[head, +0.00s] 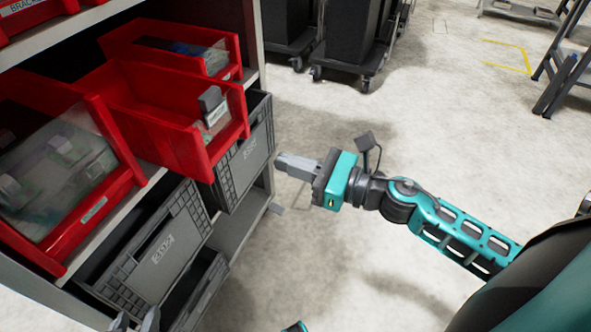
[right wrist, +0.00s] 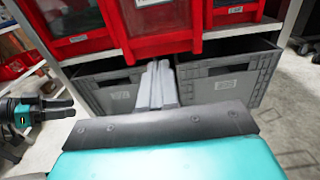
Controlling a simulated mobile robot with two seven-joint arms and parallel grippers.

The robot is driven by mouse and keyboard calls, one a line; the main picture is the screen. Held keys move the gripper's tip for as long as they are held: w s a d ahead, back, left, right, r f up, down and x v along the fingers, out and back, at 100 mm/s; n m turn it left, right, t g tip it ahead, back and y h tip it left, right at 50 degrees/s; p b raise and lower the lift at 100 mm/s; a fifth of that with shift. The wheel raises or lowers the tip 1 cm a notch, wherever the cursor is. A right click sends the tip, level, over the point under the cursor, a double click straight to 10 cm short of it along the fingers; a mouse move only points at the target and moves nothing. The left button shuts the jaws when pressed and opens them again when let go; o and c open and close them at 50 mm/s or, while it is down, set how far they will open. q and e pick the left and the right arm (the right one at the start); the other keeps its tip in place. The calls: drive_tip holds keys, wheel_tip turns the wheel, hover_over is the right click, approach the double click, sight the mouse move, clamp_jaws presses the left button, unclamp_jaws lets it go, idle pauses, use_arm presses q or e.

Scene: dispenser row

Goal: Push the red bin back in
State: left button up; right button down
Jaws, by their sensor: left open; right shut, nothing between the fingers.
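The red bin (head: 190,137) sticks out of the shelf past its neighbours, its front over the aisle. It has a label and a dark grey part near its front. My right gripper (head: 280,163) is shut and empty, pointing at the shelf, apart from the bin's front and to its right in the head view. In the right wrist view its fingers (right wrist: 158,68) show just below the red bin's front (right wrist: 160,42). My left gripper (head: 135,320) is open and empty at the bottom left; it also shows in the right wrist view (right wrist: 72,106).
Another red bin (head: 222,72) sits behind, and one with a clear cover (head: 85,225) sits nearer. Grey crates (head: 160,255) stand on the shelf below. Dark wheeled carts (head: 350,45) stand at the back. The floor right of the shelf is mostly clear.

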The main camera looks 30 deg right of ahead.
sight(229, 144)
drive_tip(key=p+x, duration=0.2)
drive_tip(key=x, duration=0.6)
drive_tip(key=shift+w+a+r+p, duration=0.1)
drive_tip(key=shift+w+a+p, duration=0.05)
drive_tip(key=shift+p, duration=0.15)
drive_tip(key=shift+w+a, duration=0.1)
